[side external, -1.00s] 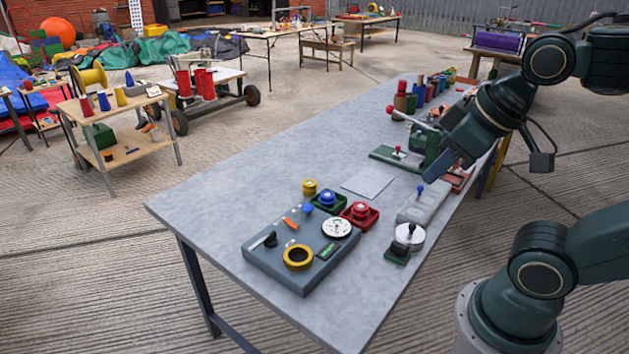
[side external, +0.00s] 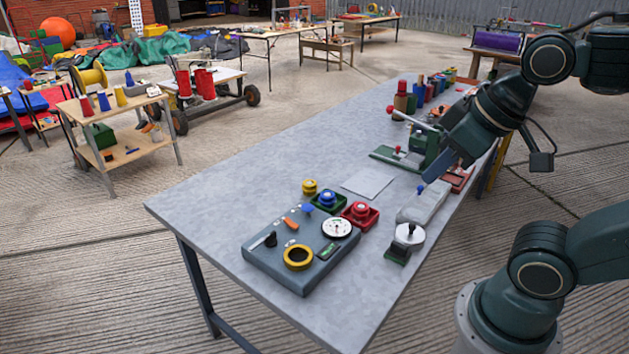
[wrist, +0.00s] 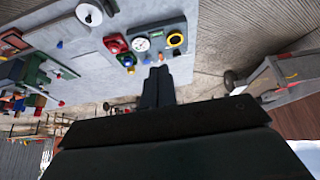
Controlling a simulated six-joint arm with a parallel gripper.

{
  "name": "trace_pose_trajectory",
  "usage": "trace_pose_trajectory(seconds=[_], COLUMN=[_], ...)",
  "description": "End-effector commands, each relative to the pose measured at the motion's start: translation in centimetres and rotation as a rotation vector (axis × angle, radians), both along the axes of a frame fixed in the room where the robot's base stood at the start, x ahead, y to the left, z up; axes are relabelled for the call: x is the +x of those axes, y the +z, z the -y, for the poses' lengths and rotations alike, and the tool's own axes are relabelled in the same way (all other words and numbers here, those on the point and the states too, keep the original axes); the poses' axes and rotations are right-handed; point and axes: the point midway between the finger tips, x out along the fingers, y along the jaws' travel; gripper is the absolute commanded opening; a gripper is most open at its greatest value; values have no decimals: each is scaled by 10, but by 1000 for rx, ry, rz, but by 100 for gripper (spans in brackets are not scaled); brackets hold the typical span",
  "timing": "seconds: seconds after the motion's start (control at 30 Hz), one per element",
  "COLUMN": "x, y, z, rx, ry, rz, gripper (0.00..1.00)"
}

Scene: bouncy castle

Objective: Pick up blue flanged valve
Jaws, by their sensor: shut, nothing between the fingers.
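A round blue part, which looks like the blue flanged valve (side external: 327,197), sits in a small green tray (side external: 318,207) at the back edge of the grey panel. In the wrist view a blue part that appears to be it (wrist: 127,60) lies beyond my fingertips. My gripper (side external: 437,169) is above the right side of the table, well to the right of the valve and apart from it. In the wrist view my gripper's fingers (wrist: 157,72) are together, with nothing between them.
A red valve (side external: 361,210) in a red tray stands right beside the green tray, and a yellow part (side external: 309,187) behind it. The grey panel (side external: 285,268) carries a dial and a yellow ring. A green vise-like device (side external: 420,150) is near my gripper. The table's left part is clear.

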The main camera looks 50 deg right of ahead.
Motion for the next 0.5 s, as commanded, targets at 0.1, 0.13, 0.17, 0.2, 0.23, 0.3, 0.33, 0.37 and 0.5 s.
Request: trace_pose_trajectory(seconds=[0.1, 0.13, 0.17, 0.2, 0.23, 0.3, 0.33, 0.37, 0.5], x=[0, 0, 0, 0, 0, 0, 0, 0, 0], y=[0, 0, 0, 0, 0, 0, 0, 0, 0], z=[0, 0, 0, 0, 0, 0, 0, 0, 0], rx=[0, 0, 0, 0, 0, 0, 0, 0, 0], ry=[0, 0, 0, 0, 0, 0, 0, 0, 0], rz=[0, 0, 0, 0, 0, 0, 0, 0, 0], gripper=[0, 0, 0, 0, 0, 0, 0, 0, 8])
